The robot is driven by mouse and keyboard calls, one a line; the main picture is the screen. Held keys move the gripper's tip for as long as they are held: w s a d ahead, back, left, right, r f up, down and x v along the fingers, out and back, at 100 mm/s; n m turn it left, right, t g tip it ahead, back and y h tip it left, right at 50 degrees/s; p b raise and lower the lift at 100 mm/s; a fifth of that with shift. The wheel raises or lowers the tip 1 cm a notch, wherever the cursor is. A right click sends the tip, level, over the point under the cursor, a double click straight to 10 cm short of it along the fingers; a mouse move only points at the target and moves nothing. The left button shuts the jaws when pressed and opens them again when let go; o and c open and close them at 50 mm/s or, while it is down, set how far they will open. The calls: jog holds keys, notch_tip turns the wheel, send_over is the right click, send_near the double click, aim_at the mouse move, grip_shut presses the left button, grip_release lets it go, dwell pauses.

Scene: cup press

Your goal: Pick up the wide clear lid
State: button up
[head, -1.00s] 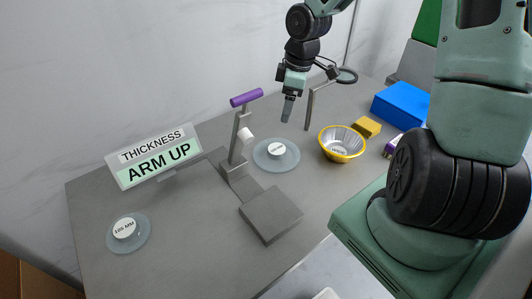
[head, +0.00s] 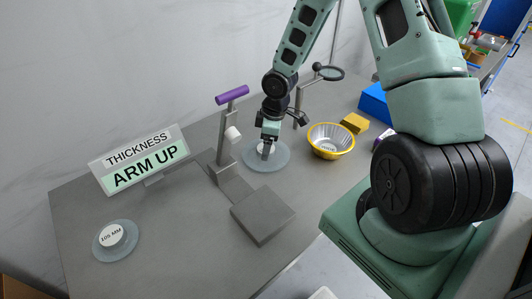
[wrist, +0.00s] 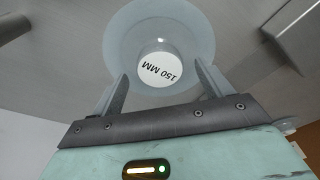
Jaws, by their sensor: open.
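The wide clear lid (head: 280,161) lies flat on the grey table, right of the press. In the wrist view the clear lid (wrist: 201,28) has a round white knob (wrist: 160,69) marked "150 MM". My gripper (head: 267,152) points down over this lid and hides part of its knob. In the wrist view my gripper (wrist: 160,80) is open, one finger on each side of the knob's near edge, with gaps between fingers and knob. A smaller clear lid (head: 130,246), its knob marked "105 MM", lies at the table's front left.
The press (head: 226,140) with a purple handle (head: 232,95) stands close left of my gripper. A yellow-rimmed metal bowl (head: 331,140), a yellow block (head: 355,123) and a blue box (head: 375,103) stand to the right.

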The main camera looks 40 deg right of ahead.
jog(key=shift+f, duration=0.65)
jog(key=c, duration=1.1)
jog(key=shift+o, duration=0.2)
jog(key=shift+r, duration=0.1)
